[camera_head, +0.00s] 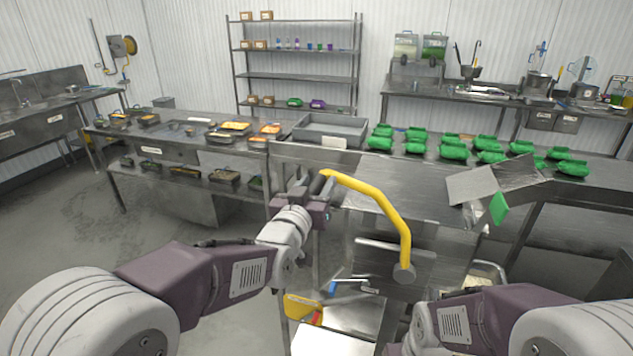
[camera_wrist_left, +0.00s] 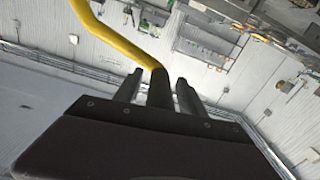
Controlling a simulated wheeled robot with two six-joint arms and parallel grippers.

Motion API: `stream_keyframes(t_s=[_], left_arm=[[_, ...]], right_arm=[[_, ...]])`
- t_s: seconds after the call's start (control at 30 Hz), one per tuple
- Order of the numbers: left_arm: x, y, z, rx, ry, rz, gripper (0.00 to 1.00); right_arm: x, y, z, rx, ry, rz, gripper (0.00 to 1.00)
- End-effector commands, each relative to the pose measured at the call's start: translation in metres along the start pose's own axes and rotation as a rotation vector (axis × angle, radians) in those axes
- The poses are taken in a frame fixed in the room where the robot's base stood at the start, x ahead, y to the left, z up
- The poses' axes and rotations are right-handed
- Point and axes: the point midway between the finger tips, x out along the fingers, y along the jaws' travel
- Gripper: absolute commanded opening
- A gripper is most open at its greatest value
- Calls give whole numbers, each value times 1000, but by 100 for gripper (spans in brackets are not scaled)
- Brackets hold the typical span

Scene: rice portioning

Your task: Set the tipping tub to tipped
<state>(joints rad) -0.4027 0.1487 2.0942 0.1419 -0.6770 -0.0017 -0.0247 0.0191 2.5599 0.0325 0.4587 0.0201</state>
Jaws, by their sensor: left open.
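The tipping tub (camera_head: 380,258) is a steel body in the middle of the head view, largely hidden by my arms and the handle. A bent yellow handle (camera_head: 385,199) rises from a round grey hub on its side and reaches up and to the left. The tub's tilt is hard to tell. My left gripper (camera_head: 318,193) is at the handle's upper end. In the left wrist view the yellow handle (camera_wrist_left: 112,38) ends in a dark grip (camera_wrist_left: 160,88), which lies between the two spread fingers. My right arm shows at the lower right; its fingers are not visible.
A blue-handled tool (camera_head: 350,285) and a yellow item (camera_head: 302,307) lie low in front. The floor at left is clear.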

Motion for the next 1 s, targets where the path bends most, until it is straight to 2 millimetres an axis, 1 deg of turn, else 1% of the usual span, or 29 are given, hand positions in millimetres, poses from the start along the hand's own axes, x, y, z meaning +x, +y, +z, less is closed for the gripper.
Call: stream_keyframes(t_s=[0.17,0.27,0.3,0.33,0.37,1.0], left_arm=[[0,0,0,0,0,0,48],[0,0,0,0,0,0,23],[0,0,0,0,0,0,11],[0,0,0,0,0,0,3],[0,0,0,0,0,0,0],[0,0,0,0,-1,1,0]], right_arm=[[0,0,0,0,0,0,0],[0,0,0,0,0,0,0],[0,0,0,0,0,0,0],[0,0,0,0,0,0,0],[0,0,0,0,0,0,0],[0,0,0,0,0,0,0]])
